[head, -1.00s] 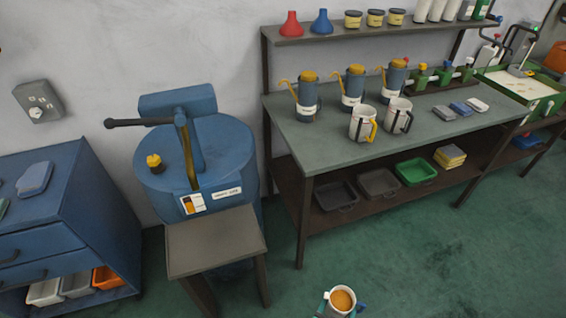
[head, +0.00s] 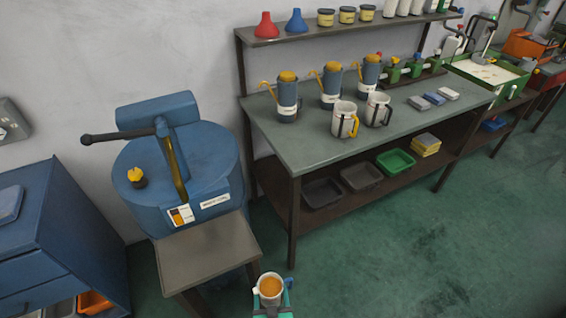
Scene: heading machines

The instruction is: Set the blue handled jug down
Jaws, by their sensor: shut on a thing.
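The blue handled jug (head: 270,286) is at the bottom of the head view, upright, pale, with orange-brown contents. A bit of its blue handle shows on its right side. My gripper (head: 273,306) is at the bottom edge, shut on this jug; its fingers are only partly in view. The jug is in front of the bench and just right of a small grey stand (head: 210,253), with the green floor behind it. The grey-green bench top (head: 310,150) holds a white jug with a yellow handle (head: 344,120) and one with a black handle (head: 377,110).
Several blue-grey canisters (head: 287,100) stand behind the jugs. Bare bench top lies at the front left. A blue drum machine (head: 185,170) with a long black lever (head: 105,137) stands behind the stand. Open floor lies at right.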

